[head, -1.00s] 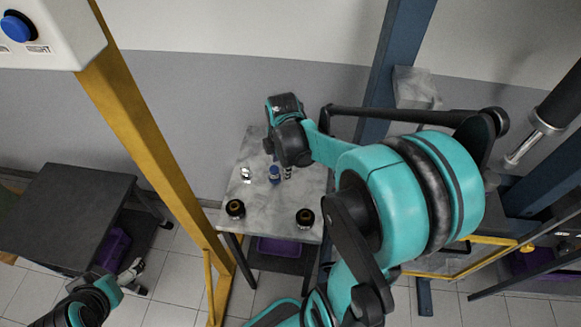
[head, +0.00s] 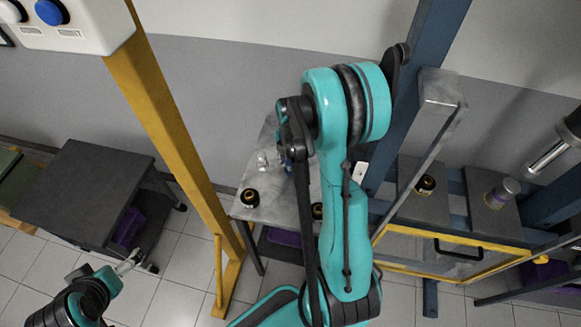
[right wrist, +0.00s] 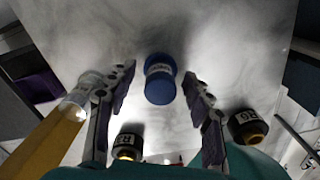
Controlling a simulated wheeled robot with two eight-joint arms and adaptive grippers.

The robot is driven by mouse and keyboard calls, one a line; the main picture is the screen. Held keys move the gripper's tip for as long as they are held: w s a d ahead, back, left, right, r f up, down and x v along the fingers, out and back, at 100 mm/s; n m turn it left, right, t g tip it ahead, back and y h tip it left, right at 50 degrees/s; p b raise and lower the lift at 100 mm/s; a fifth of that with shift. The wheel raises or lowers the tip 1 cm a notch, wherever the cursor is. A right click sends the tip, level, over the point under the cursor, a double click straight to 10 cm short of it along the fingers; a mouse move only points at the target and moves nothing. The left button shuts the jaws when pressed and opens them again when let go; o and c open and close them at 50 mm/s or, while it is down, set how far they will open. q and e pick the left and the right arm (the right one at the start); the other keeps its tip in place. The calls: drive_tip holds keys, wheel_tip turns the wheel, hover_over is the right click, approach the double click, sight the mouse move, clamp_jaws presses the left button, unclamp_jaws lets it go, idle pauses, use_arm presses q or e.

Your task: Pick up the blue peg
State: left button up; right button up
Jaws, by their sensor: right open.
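The blue peg (right wrist: 160,80) stands on the marbled table top in the right wrist view, with a pale label band around its middle. In the head view the peg (head: 287,165) is mostly hidden by my right arm. My right gripper (right wrist: 160,72) is open, with one finger on each side of the peg and a visible gap to both. My left gripper (head: 130,262) is low at the left in the head view, far from the peg. Its fingers are too small to read.
A silver part (head: 262,160) stands left of the peg. Black labelled round parts (head: 250,197) sit nearer the table's front edge; two show in the right wrist view (right wrist: 126,143). A yellow post (head: 180,130) rises left of the table. A dark bench (head: 85,185) is farther left.

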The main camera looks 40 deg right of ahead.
clamp_jaws()
drive_tip(key=shift+r, duration=0.15)
